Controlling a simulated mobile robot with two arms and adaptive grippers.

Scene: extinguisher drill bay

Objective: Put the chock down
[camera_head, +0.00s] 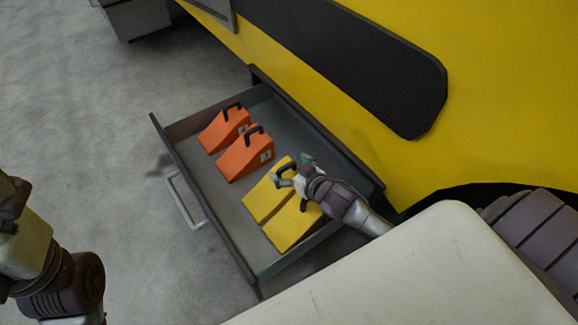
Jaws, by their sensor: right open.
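Two yellow chocks lie side by side in the open drawer (190,200), the left one (262,200) and the right one (290,228). My right gripper (290,171) is open, just above the upper ends of the yellow chocks. It hides part of them, and a dark handle shows beside its fingers. I cannot tell whether the fingers touch a chock. Two orange chocks, the upper one (222,132) and the lower one (243,158), lie in the same drawer, each with a black handle. My left arm shows at the left edge; its gripper is out of view.
The drawer is pulled out from a yellow body (510,100) with a black panel (370,70). A silver drawer handle (183,203) faces the open grey floor (80,120) on the left. A grey cabinet (135,18) stands at the top left.

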